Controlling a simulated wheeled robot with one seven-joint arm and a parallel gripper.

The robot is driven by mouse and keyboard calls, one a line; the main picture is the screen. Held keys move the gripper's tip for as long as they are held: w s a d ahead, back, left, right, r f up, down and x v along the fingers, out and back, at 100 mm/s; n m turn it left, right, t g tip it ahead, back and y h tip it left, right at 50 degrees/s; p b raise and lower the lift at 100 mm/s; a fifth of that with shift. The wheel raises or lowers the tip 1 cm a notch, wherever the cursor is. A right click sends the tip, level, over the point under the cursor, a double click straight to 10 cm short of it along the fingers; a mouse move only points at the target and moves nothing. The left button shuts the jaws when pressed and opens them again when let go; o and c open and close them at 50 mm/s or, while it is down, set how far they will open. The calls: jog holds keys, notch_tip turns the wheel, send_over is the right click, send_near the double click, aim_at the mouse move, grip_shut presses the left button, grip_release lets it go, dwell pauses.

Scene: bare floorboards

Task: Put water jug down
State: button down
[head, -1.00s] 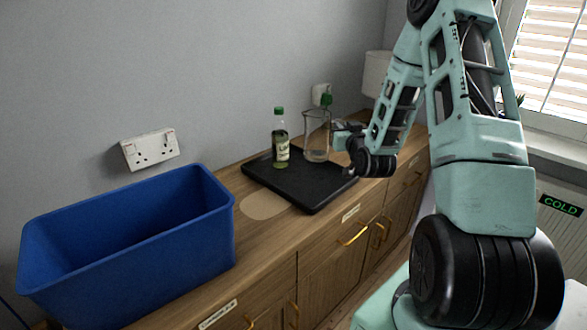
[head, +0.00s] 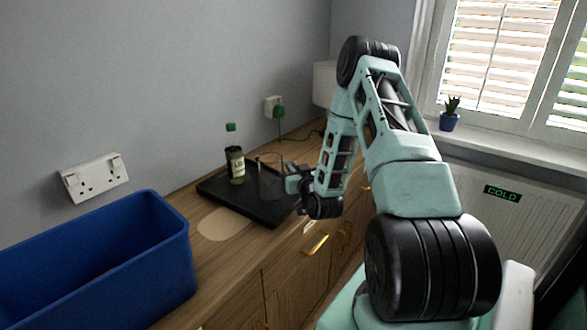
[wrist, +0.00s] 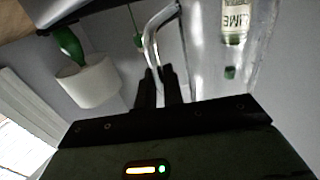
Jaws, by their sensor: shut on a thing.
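The water jug (head: 271,180) is clear glass and appears over the right part of the black tray, right of the bottle. I cannot tell whether its base touches the tray. My gripper (head: 291,182) is at the jug's right side. In the wrist view, my gripper's dark fingers (wrist: 157,88) are shut on the jug's clear curved handle (wrist: 152,42), and the jug's wall (wrist: 200,55) fills the upper right. The black tray (head: 240,207) lies on the wooden counter.
A bottle with a green cap (head: 235,158) stands on the tray, close to the jug. A blue bin (head: 110,265) is at the left of the counter. A pale oval patch (head: 222,224) lies in front of the tray. A plugged socket (head: 274,107) is on the wall behind.

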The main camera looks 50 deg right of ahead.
jog(key=shift+r, duration=0.1)
jog(key=c, duration=1.5)
grip_release()
jog(key=v, duration=1.2)
